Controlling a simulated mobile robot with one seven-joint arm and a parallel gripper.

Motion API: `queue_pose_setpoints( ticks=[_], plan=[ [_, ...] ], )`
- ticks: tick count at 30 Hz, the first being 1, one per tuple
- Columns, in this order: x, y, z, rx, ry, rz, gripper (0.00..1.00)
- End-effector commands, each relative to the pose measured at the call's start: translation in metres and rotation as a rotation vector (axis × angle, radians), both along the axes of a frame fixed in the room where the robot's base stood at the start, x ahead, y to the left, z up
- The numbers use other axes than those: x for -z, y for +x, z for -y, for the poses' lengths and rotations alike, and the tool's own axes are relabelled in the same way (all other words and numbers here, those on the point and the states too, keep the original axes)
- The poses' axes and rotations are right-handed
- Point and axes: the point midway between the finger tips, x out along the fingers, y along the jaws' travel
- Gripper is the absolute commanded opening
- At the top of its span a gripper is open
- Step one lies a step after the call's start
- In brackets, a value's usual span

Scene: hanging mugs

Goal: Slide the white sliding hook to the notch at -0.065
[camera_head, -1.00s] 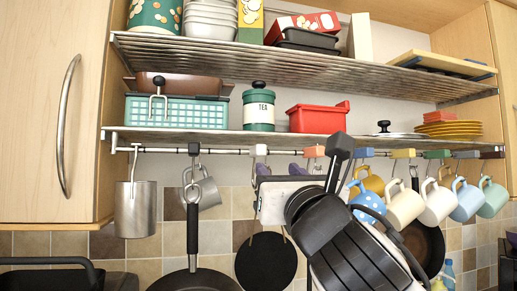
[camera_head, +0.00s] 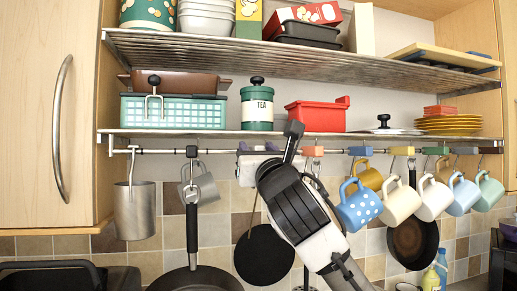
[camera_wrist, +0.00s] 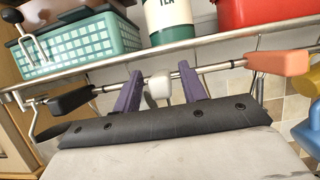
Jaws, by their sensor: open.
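The white sliding hook (camera_wrist: 158,88) hangs on the rail (camera_wrist: 215,68) under the lower shelf and shows in the wrist view between my two purple fingers. My gripper (camera_wrist: 160,90) is open, with one finger on each side of the hook. Whether either finger touches it I cannot tell. In the head view my gripper (camera_head: 257,147) is up at the rail, left of the orange hook (camera_head: 313,151) and right of the black hook (camera_head: 192,152). The white hook is hard to make out there. The notch marks are too small to read.
A grey mug (camera_head: 200,188) and pans hang to the left; a blue dotted mug (camera_head: 360,207) and several other mugs hang to the right. The lower shelf (camera_head: 300,135) runs just above the rail. Bare rail lies on both sides of my fingers.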

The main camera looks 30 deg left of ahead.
Motion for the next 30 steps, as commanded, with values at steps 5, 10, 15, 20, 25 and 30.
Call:
queue_pose_setpoints(
  ticks=[5,10,15,20,25,30],
  plan=[
    [0.000,0.000,0.000,0.000,0.000,0.000,0.30],
    [0.000,0.000,0.000,0.000,0.000,0.000,0.08],
    [0.000,0.000,0.000,0.000,0.000,0.000,0.00],
    [0.000,-0.003,-0.002,-0.001,-0.001,0.001,0.00],
    [0.000,-0.028,-0.024,-0.001,-0.005,0.005,0.00],
    [0.000,-0.046,-0.041,-0.001,-0.003,0.002,0.00]
  ],
)
